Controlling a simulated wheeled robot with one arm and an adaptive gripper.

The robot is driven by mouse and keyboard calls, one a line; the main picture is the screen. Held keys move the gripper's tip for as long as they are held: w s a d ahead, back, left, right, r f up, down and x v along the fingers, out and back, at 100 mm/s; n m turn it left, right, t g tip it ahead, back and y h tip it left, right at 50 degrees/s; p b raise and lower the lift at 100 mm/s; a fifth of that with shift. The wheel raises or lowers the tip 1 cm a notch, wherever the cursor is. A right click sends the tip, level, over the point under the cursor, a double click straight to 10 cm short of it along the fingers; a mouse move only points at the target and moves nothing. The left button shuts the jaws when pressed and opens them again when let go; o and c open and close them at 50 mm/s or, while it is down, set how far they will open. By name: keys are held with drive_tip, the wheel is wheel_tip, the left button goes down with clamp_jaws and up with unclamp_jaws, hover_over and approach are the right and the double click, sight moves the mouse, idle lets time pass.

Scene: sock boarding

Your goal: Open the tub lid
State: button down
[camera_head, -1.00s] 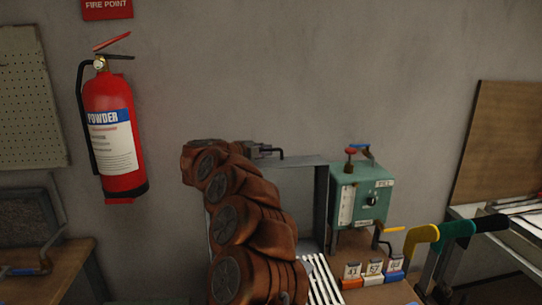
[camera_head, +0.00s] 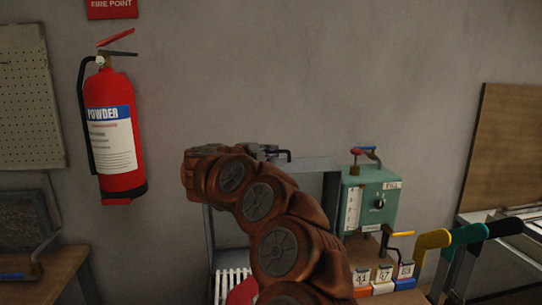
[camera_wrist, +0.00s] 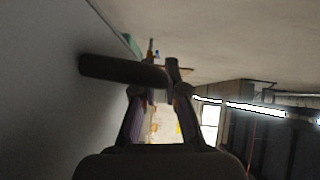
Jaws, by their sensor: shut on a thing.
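My gripper (camera_head: 262,152) is at the top edge of an upright grey metal panel (camera_head: 318,163), which looks like the tub lid standing raised. It is shut on a dark bar handle (camera_head: 284,154) there. In the wrist view the handle (camera_wrist: 115,70) lies across the fingertips (camera_wrist: 162,75). My copper-coloured arm hides much of the panel and the tub below it. White slats (camera_head: 232,284) show in front, with part of a red object (camera_head: 243,292) on them.
A teal control box (camera_head: 368,200) with a red knob stands close right of the panel. Numbered blocks (camera_head: 384,278) and yellow, teal and black handles (camera_head: 470,234) are at lower right. A red extinguisher (camera_head: 115,135) hangs on the wall at left.

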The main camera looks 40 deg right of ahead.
drive_tip(key=shift+f, duration=0.15)
drive_tip(key=c, duration=1.5)
unclamp_jaws()
drive_tip(key=shift+a, duration=0.1)
drive_tip(key=a, duration=0.4)
drive_tip(key=s+a+r, duration=0.1)
drive_tip(key=a, duration=0.6)
drive_tip(key=shift+s+a+r, duration=0.25)
drive_tip(key=shift+a, duration=0.1)
